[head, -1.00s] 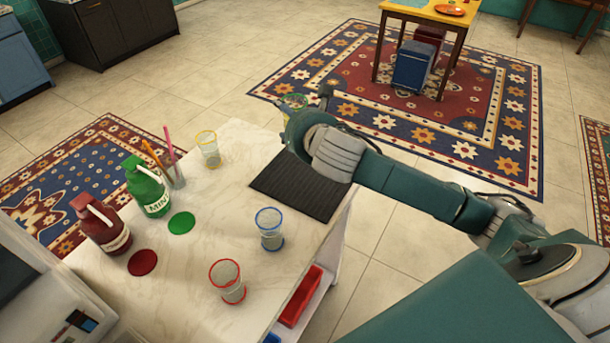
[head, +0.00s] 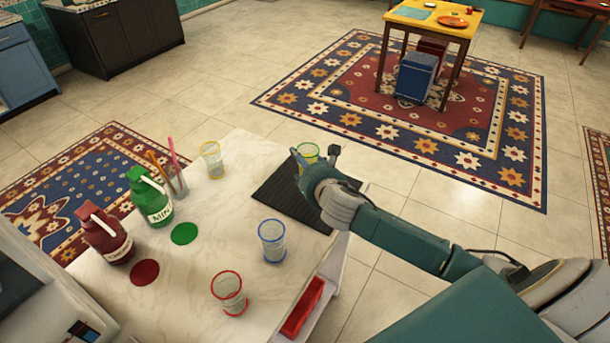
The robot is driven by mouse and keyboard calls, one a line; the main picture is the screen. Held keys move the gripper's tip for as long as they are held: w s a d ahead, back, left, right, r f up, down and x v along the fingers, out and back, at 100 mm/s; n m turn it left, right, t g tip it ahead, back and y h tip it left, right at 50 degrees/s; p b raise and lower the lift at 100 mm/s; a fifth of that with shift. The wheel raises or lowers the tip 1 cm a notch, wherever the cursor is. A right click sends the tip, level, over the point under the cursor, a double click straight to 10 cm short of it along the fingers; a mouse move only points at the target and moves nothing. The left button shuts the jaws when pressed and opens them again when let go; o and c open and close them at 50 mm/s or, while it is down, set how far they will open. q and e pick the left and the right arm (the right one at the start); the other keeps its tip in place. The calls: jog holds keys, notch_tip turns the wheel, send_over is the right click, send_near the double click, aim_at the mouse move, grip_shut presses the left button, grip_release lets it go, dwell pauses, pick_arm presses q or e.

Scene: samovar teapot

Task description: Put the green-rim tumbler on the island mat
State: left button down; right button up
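The green-rim tumbler (head: 308,152) is clear glass and looks upright at the far side of the black island mat (head: 277,200). My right gripper (head: 313,155) has its fingers on either side of the tumbler and appears shut on it. The gripper and wrist hide the tumbler's lower part, so I cannot tell whether its base touches the mat. The arm covers the mat's right part; the rest of the mat is bare. My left gripper is not in view.
A yellow-rim tumbler (head: 212,160), a blue-rim tumbler (head: 272,240) and a red-rim tumbler (head: 229,292) stand on the pale island top (head: 225,207). Green (head: 149,198) and red (head: 104,235) bottles stand at left, near a cup of straws (head: 178,185).

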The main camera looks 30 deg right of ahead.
jog(key=shift+f, duration=2.2)
jog(key=o, duration=1.2)
jog(key=shift+f, duration=0.15)
jog(key=shift+c, duration=0.2)
jog(key=b+v, duration=0.1)
jog(key=v, duration=1.1)
